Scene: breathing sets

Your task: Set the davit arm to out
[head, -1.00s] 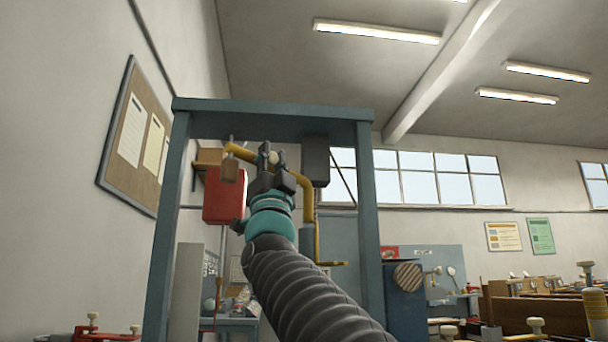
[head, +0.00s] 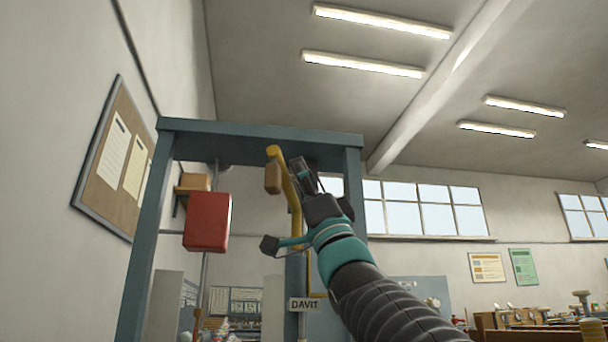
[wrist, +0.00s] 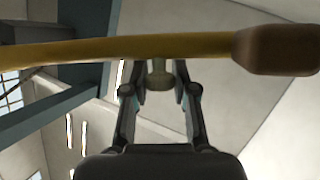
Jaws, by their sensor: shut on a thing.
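The davit arm is a yellow bent pipe (head: 290,185) with a brown end piece (head: 273,178). It stands inside a blue-grey frame, above a white "DAVIT" sign (head: 304,304). In the wrist view the yellow bar (wrist: 120,50) crosses the top of the picture, its brown end (wrist: 275,50) at the right. A small tan knob (wrist: 160,76) sits just below the bar. My gripper (wrist: 160,84) has its two fingers closed on either side of this knob. In the head view my gripper (head: 303,172) is right beside the yellow pipe and hides the knob.
The blue-grey frame (head: 258,134) spans over the davit, with a post on each side. A red box (head: 208,222) hangs at the left inside it. A notice board (head: 115,155) is on the left wall. Benches stand at the lower right.

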